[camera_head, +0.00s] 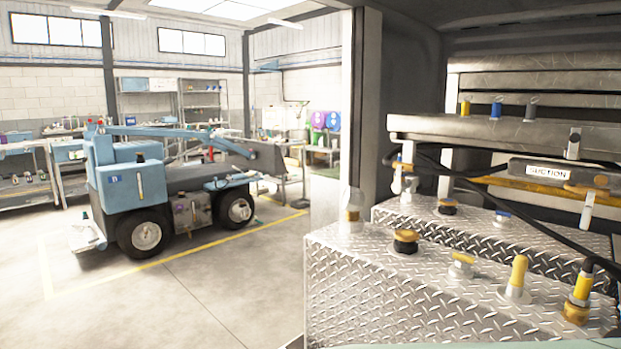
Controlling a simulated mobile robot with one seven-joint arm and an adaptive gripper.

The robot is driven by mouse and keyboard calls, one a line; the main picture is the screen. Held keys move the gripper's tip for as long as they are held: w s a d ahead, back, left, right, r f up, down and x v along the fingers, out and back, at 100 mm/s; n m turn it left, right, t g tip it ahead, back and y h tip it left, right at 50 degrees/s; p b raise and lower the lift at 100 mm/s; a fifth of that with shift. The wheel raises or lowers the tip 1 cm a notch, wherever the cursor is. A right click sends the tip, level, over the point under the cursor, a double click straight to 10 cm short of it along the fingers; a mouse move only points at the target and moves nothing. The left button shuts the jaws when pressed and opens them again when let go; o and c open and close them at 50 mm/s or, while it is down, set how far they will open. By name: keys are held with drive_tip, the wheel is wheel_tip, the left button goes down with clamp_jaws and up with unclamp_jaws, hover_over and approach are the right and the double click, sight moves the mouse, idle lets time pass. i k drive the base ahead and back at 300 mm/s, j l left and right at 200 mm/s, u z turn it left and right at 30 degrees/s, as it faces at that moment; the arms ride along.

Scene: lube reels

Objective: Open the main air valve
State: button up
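No part in the camera_head view is marked as the main air valve, so I cannot tell which it is. On the right, a diamond-plate tank (400,290) carries several fittings on top. They include a yellow-and-black cap (405,241), a low yellow-topped fitting (461,264), an upright yellow fitting (517,277) and a yellow-and-metal hose fitting (581,290). My gripper is not in view.
A second diamond-plate tank (480,235) sits behind the first. Black hoses (560,235) hang across the bay. A dark post (366,110) stands at the bay's left edge. A blue wheeled machine (128,187) is parked at left. The concrete floor (215,290) before it is clear.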

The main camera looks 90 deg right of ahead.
sight(398, 180)
drive_tip(key=z, duration=3.05)
drive_tip(key=i+j+z, duration=0.25)
drive_tip(key=i+j, duration=0.15)
drive_tip(key=i, duration=0.3)
drive_tip(key=i+j+z, duration=0.2)
drive_tip(key=i+j, duration=0.35)
drive_tip(key=i+j+z, duration=0.15)
drive_tip(key=i+j, duration=0.15)
drive_tip(key=k+j+z, duration=0.1)
drive_tip(key=j, duration=0.15)
